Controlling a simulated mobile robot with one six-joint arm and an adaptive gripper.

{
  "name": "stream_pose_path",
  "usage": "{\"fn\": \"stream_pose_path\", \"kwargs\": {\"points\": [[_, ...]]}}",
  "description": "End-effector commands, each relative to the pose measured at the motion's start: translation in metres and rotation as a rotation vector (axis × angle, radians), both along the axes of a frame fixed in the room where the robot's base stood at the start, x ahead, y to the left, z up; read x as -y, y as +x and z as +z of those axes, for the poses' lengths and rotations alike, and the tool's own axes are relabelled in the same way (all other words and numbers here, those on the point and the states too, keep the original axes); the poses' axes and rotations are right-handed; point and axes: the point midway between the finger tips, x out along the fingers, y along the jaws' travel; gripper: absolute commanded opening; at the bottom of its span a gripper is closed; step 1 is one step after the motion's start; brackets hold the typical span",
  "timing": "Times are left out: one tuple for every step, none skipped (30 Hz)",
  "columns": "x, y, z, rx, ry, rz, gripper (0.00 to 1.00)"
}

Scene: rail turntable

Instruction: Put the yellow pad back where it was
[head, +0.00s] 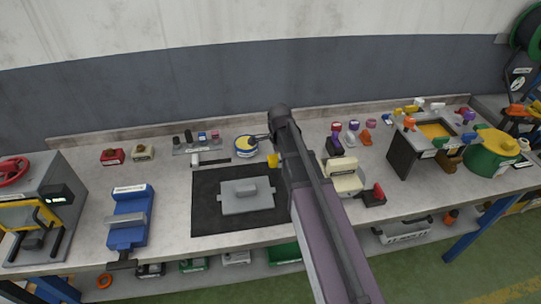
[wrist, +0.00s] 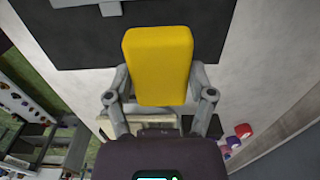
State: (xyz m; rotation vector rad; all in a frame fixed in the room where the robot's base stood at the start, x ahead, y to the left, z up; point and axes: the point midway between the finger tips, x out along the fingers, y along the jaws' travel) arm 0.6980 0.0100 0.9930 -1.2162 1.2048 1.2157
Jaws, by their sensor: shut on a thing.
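The yellow pad (wrist: 158,62) is a rounded block held between the two grey fingers of my gripper (wrist: 158,96) in the wrist view. In the head view only a small part of the yellow pad (head: 272,160) shows, just left of my arm, near the upper right corner of a black mat (head: 205,215). The rest of my gripper is largely hidden by the arm there. In the wrist view the black mat (wrist: 75,50) lies beyond the pad. I cannot tell how high the pad is above the bench.
A grey plate with a handle (head: 246,196) lies on the mat. A round blue and yellow thing (head: 245,147) stands behind it. A cream device (head: 345,178) stands right of my arm, with small coloured items behind. A blue vise (head: 130,215) stands left; bare bench (head: 175,178) lies between.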

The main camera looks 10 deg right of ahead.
Motion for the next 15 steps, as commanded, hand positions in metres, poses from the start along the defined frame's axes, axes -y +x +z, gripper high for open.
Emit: {"fn": "stream_pose_path", "kwargs": {"points": [[0.001,0.000,0.000,0.000,0.000,-0.001,0.32],[0.001,0.000,0.000,0.000,0.000,-0.002,0.32],[0.002,0.000,0.000,0.000,0.000,-0.002,0.32],[0.002,0.000,0.000,0.000,0.000,-0.003,0.32],[0.002,0.000,0.000,0.000,0.000,-0.003,0.32],[0.002,0.000,0.000,0.000,0.000,-0.003,0.32],[0.002,0.000,0.000,0.000,0.000,-0.003,0.32],[0.003,0.000,0.000,0.000,0.000,-0.003,0.32],[0.002,-0.001,-0.001,0.000,0.000,-0.003,0.32],[0.002,-0.001,-0.003,0.000,0.000,-0.003,0.32],[0.001,-0.002,-0.004,0.000,0.000,-0.003,0.32],[0.000,-0.004,-0.007,0.000,0.000,-0.003,0.32],[-0.001,-0.006,-0.009,0.000,0.000,-0.003,0.32],[-0.002,-0.008,-0.012,0.000,0.000,-0.003,0.32],[-0.004,-0.010,-0.016,0.000,0.000,-0.003,0.32]]}}
